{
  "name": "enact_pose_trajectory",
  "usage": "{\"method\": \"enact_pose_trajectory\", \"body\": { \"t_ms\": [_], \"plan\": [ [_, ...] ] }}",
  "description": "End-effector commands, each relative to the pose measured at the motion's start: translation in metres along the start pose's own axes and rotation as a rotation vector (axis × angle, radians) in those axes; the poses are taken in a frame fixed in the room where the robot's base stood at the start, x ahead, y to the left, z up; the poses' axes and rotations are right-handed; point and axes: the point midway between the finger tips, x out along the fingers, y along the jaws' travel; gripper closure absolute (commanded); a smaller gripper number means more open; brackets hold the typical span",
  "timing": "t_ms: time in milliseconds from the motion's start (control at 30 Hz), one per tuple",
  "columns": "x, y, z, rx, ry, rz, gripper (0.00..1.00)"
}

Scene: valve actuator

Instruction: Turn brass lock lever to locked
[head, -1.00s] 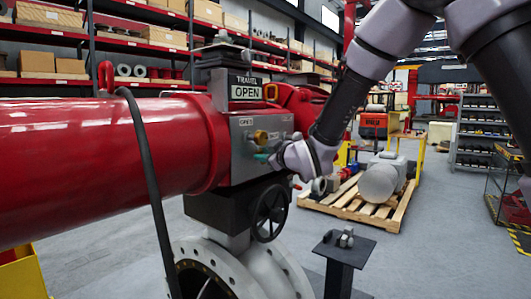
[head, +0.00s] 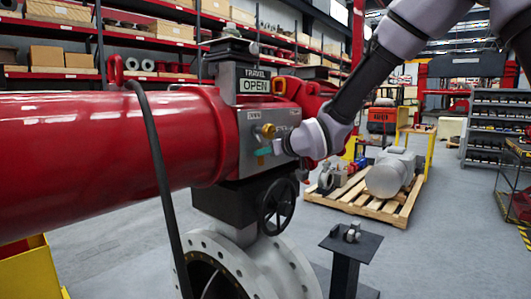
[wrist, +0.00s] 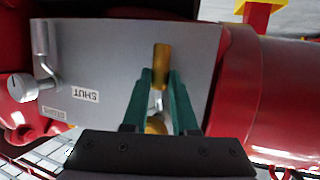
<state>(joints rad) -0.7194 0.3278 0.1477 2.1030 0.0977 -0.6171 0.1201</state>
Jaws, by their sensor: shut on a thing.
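The brass lock lever (wrist: 161,58) is in the middle of the wrist view, on the grey control panel (wrist: 195,50). In the head view, the brass part (head: 267,130) shows on the panel below a small label. My gripper (wrist: 160,78) has teal fingers on both sides of the lever and is shut on it. A rounded brass part (wrist: 155,125) shows between the fingers nearer the palm. In the head view, my gripper (head: 264,151) reaches the panel from the right. The lever's exact angle is hard to tell there.
A TRAVEL indicator (head: 254,86) reads OPEN above the panel. A silver handle (wrist: 40,60) is near a SHUT label in the wrist view. A black handwheel (head: 277,204) hangs below. A thick red cylinder (head: 90,150) extends left. A black stand (head: 348,245) is at lower right.

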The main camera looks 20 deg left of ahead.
Motion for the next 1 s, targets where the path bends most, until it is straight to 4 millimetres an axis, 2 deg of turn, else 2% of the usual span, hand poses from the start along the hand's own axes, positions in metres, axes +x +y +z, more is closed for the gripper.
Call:
{"method": "enact_pose_trajectory", "body": {
  "t_ms": [367,400,433,467,800,867,1000],
  "plan": [
    [0.000,0.000,0.001,0.003,-0.002,-0.001,1.00],
    [0.000,0.000,0.000,0.003,-0.002,-0.001,0.58],
    [0.000,0.000,0.000,0.003,-0.001,-0.001,0.47],
    [0.000,0.000,0.000,0.003,-0.001,-0.001,0.44],
    [-0.003,0.000,0.000,0.002,0.000,-0.001,0.44],
    [-0.007,0.000,0.000,0.002,0.000,0.000,0.44],
    [-0.030,0.001,-0.001,0.002,0.001,0.001,0.44]
  ]
}}
